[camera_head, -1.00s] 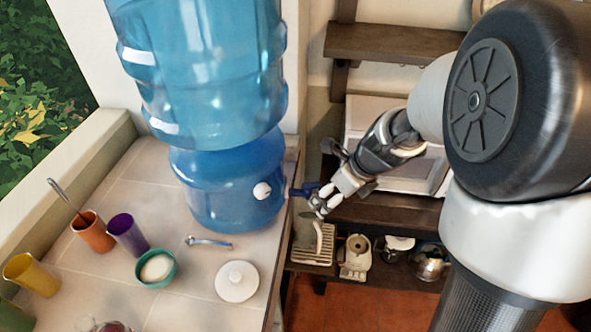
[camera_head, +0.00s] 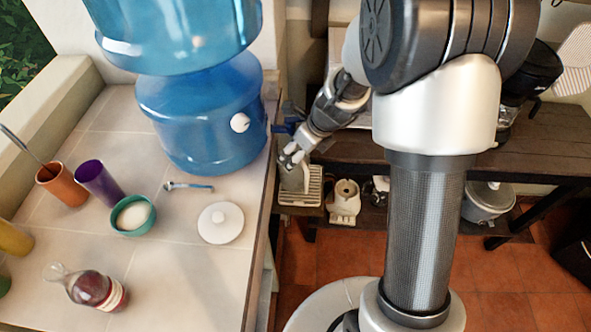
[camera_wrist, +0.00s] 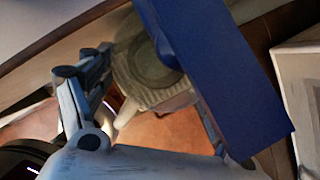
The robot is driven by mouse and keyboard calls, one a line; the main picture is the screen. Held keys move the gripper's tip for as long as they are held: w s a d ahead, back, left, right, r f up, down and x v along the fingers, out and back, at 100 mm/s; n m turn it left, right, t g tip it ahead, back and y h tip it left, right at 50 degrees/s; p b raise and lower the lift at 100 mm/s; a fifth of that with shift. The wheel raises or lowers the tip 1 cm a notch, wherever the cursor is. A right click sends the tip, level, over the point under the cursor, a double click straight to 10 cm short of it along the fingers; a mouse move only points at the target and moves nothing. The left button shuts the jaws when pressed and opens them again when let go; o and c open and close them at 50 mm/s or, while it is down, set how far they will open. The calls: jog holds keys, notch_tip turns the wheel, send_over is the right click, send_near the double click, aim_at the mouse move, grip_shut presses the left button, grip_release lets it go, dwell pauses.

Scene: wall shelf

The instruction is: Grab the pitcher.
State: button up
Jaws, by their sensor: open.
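A pale pitcher-like vessel (camera_head: 294,181) stands at the slatted rack (camera_head: 314,186), directly below my gripper (camera_head: 290,156), which hides its upper part. In the wrist view a pale round vessel with a dark opening (camera_wrist: 148,68) lies beyond the fingers, partly covered by a blue bar; I cannot tell for certain that it is the same thing. My gripper is open, its left finger (camera_wrist: 82,88) clear in the wrist view and its right finger mostly hidden behind the blue bar. I see no grip on the vessel.
A blue water jug (camera_head: 200,125) stands on the tiled counter left of my gripper. A cream appliance (camera_head: 344,200) stands right of the rack on the low shelf. The counter holds a lid (camera_head: 220,223), a green bowl (camera_head: 132,215), cups and a bottle (camera_head: 88,287).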

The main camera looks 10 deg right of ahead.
jog(key=b+x, duration=0.1)
jog(key=x, duration=0.2)
jog(key=shift+a, duration=0.1)
jog(key=c, duration=1.9)
